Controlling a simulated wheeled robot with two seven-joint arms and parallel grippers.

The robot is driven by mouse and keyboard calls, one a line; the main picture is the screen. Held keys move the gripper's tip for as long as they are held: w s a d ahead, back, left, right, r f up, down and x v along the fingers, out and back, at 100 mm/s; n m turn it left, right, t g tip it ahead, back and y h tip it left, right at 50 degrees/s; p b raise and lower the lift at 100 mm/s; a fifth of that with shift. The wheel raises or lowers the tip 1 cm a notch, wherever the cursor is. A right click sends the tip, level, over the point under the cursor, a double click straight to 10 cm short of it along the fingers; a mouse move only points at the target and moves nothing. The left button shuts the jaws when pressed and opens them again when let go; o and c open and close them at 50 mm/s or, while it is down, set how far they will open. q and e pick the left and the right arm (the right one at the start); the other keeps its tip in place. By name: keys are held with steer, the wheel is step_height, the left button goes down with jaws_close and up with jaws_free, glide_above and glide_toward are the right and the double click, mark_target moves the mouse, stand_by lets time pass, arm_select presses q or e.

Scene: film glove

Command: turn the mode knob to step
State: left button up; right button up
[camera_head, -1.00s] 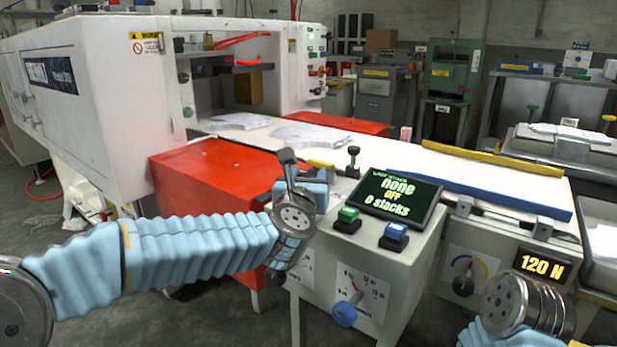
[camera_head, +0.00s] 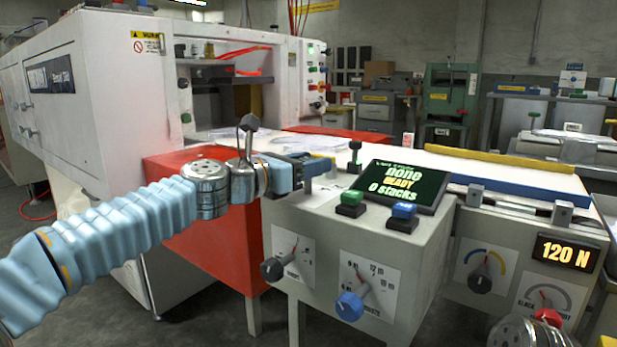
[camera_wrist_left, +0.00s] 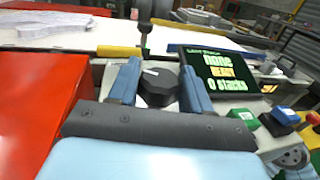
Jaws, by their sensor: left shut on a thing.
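My left gripper (camera_head: 322,172) is over the left part of the console top, with its blue fingers pointing right. In the left wrist view, its fingers (camera_wrist_left: 158,88) are shut on a black knob (camera_wrist_left: 160,86) with a white pointer mark, one finger on each side. In the head view this knob is hidden by the gripper. I cannot read a label on it. The display (camera_head: 400,186) beside it reads "none", "READY", "0 stacks". It also shows in the left wrist view (camera_wrist_left: 222,68). My right gripper is not in view; only part of that arm shows at the lower right.
A green button (camera_head: 350,203) and a blue button (camera_head: 403,211) stand right of the gripper. The console front has a black knob (camera_head: 274,269) and a blue knob (camera_head: 348,306). A small upright post (camera_head: 354,156) stands behind. A red table (camera_head: 215,240) is at left.

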arm_select(q)
steer(key=m+g+h+p, duration=0.2)
steer(key=shift+w+r+g, duration=0.1)
steer(key=shift+r+g, duration=0.15)
steer(key=shift+g, duration=0.15)
steer(key=shift+m+g+h+p, duration=0.5)
steer(key=shift+m+g+p, duration=0.35)
steer(key=shift+p, duration=0.2)
steer(key=shift+f+m+g+p, duration=0.2)
steer(key=shift+m+g+p, duration=0.1)
steer(key=shift+g, duration=0.25)
steer(key=o, duration=0.9)
steer(key=shift+o, duration=0.2)
steer(key=v, duration=1.4)
steer(key=shift+f, duration=0.35)
